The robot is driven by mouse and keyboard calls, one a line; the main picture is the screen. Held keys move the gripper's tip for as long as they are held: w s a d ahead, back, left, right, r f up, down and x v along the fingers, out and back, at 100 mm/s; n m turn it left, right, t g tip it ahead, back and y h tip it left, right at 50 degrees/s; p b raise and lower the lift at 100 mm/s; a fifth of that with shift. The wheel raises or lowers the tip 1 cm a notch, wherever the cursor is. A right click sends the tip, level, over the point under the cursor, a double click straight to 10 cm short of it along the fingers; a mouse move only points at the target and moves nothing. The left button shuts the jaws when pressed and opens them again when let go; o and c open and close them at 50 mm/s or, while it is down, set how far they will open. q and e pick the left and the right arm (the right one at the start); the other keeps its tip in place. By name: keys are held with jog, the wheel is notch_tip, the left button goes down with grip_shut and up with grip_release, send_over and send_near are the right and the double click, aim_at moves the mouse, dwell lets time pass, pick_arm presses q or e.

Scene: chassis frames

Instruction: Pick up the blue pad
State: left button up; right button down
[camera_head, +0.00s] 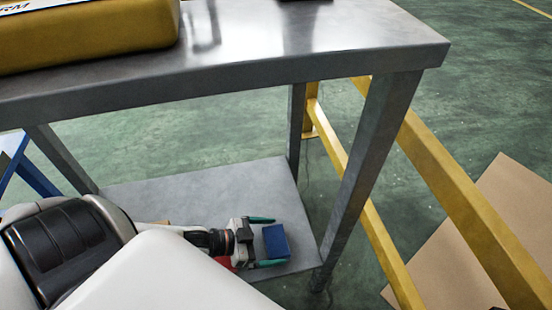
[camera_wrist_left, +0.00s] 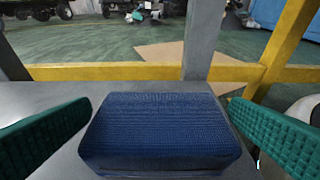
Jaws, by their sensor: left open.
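The blue pad (camera_head: 276,241) is a small dark-blue block on the grey lower shelf (camera_head: 200,184) of the metal table. In the left wrist view the blue pad (camera_wrist_left: 160,133) fills the lower middle, with a ribbed top. My left gripper (camera_head: 267,241) reaches over the lower shelf. Its green fingers are open, one on each side of the pad. In the left wrist view the left gripper's fingers (camera_wrist_left: 160,135) stand at both sides with a gap to the pad. My right gripper is not in view.
The table top (camera_head: 300,40) overhangs the shelf, with a yellow case (camera_head: 90,38) on it. A grey table leg (camera_head: 365,160) stands right of the pad. Yellow rails (camera_head: 450,180) and a cardboard sheet (camera_head: 510,220) lie beyond. A partly hidden red item (camera_head: 224,262) is by the gripper.

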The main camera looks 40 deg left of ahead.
pick_arm(q)
jog(key=shift+x, duration=0.95)
jog(key=shift+c, duration=0.2)
jog(key=c, duration=0.7)
jog(key=shift+o, duration=0.2)
